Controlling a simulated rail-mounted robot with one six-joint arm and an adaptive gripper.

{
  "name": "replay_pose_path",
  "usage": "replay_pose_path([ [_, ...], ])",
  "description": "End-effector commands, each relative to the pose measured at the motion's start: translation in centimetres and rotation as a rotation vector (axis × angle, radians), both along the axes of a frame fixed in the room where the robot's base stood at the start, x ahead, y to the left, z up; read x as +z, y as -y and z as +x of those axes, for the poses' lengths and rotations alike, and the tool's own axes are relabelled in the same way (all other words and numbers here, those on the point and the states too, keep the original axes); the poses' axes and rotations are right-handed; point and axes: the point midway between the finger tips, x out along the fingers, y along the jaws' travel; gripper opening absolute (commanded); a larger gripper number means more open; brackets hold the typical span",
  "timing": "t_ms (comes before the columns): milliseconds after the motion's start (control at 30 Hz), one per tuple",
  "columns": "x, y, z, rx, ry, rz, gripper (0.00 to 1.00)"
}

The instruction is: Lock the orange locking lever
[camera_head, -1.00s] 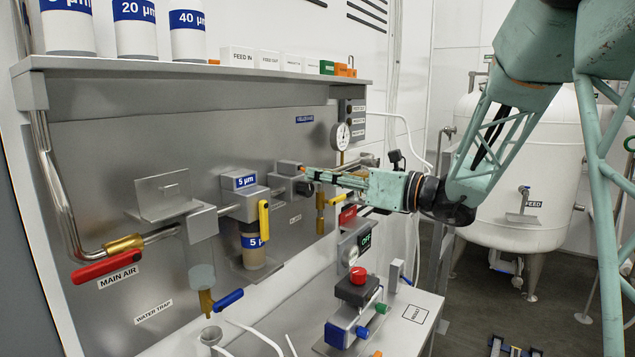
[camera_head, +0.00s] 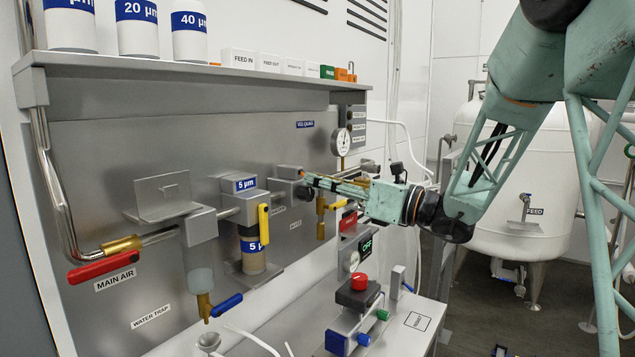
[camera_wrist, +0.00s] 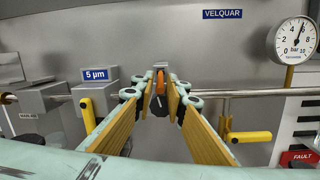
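The orange locking lever (camera_wrist: 159,82) shows in the wrist view as a small upright orange piece beyond my fingertips, above a dark round knob (camera_wrist: 160,106). It sits on the grey unit right of the 5 µm filter. In the head view, a small orange spot (camera_head: 302,172) shows at that unit, close to my fingertips. My gripper (camera_wrist: 162,98) is open, with its two yellow-padded fingers on either side of the line to the lever. It also shows in the head view (camera_head: 309,180), pointing left at the unit. I cannot tell whether a finger touches the lever.
A pipe with a yellow valve handle (camera_wrist: 250,137) lies right of my fingers. A pressure gauge (camera_wrist: 294,40) is at upper right. The 5 µm filter (camera_head: 240,184) with its yellow handle stands left. A shelf (camera_head: 200,70) overhangs the panel; a red-topped device (camera_head: 358,292) is below.

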Motion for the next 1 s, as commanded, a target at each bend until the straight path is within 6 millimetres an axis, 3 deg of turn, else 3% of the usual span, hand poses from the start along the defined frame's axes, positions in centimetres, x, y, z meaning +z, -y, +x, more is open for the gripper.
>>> replay_pose_path([
  [100, 0.0, 0.0, 0.0, 0.000, 0.000, 0.000, 0.21],
  [567, 0.0, 0.3, -0.2, 0.000, 0.000, 0.000, 0.21],
  [1000, -0.4, 3.4, -2.0, -0.001, 0.000, 0.000, 0.21],
])
